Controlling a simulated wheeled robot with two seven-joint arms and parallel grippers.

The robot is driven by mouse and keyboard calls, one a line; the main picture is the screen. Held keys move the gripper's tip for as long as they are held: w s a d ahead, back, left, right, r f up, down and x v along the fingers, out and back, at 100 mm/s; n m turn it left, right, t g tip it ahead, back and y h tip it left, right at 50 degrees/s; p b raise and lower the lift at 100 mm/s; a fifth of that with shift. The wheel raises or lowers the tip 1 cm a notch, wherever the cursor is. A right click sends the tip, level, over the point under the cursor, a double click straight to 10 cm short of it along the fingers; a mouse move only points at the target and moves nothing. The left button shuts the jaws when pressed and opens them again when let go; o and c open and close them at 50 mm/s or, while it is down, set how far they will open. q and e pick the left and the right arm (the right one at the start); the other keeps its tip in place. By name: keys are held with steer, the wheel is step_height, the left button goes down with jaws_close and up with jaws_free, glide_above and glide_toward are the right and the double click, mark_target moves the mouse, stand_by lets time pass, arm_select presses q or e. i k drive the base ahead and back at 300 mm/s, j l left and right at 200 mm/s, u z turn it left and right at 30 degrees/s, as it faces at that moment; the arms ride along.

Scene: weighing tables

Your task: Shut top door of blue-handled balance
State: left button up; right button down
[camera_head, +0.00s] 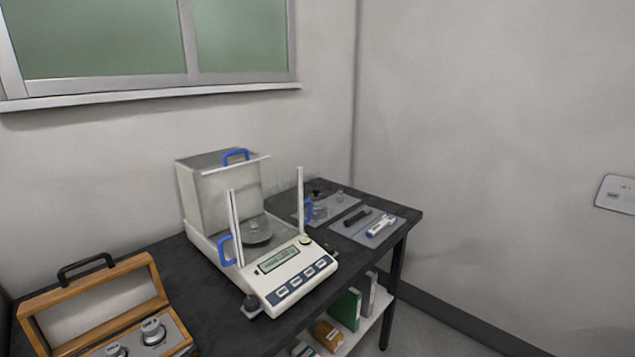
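The blue-handled balance (283,257) stands on the dark table, its display and buttons facing the front right. Its top door (222,163) lies toward the back of the glass chamber, with a blue handle (236,156) standing up on it. The front part of the chamber top looks open above the round weighing pan (256,231). Blue side handles show at the left (226,250) and right (308,210) of the chamber. Neither of my grippers shows in the head view.
A wooden weight box (93,300) with its lid raised stands at the front left. Grey trays (383,238) with small tools lie right of the balance on the dark table (185,283). A lower shelf (372,318) holds books. The floor at the right is clear.

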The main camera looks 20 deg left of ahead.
mark_target(208, 163)
steer(key=u, duration=1.45)
